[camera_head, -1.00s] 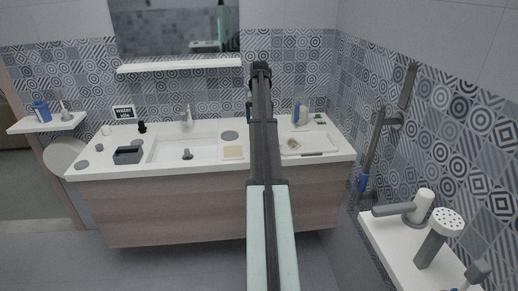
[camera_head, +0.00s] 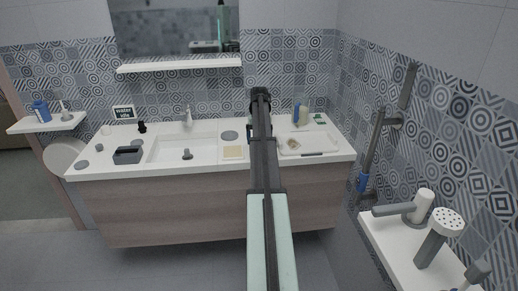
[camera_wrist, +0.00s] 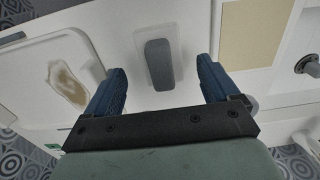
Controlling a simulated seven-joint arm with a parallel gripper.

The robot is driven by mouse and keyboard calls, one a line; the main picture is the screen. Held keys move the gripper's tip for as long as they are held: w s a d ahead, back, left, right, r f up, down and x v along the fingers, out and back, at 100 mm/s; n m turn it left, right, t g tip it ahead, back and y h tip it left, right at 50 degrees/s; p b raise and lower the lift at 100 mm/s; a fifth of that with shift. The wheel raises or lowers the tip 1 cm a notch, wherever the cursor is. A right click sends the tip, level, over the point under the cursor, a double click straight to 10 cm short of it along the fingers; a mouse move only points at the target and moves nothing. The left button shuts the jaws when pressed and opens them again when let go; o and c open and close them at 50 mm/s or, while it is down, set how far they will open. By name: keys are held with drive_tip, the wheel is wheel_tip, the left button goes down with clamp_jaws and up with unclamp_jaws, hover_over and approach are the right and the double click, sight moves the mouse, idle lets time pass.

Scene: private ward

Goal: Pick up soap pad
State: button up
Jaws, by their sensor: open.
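A dark grey rounded oblong on a pale, see-through-looking base, which looks like the soap pad (camera_wrist: 158,64), lies on the white countertop in the wrist view. It sits between and just beyond the two blue fingers of my gripper (camera_wrist: 161,72), with a gap on each side. My gripper is open and empty, and neither finger appears to touch the pad. In the head view my arm hides the pad, and the fingers cannot be made out clearly.
A white tray (camera_wrist: 25,82) with a brownish item (camera_wrist: 67,84) lies left of the pad in the wrist view. A beige square (camera_wrist: 250,32) lies to its right, near the sink drain (camera_wrist: 308,65). Bottles (camera_head: 300,115) stand behind the tray. The sink (camera_head: 180,148) is left of my arm.

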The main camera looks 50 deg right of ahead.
wheel_tip(320, 180, down, 3)
drive_tip(key=shift+w+f, duration=0.1)
drive_tip(key=shift+f, duration=0.1)
drive_tip(key=c, duration=1.2)
drive_tip(key=shift+r, duration=5.05)
drive_tip(key=shift+c, duration=0.2)
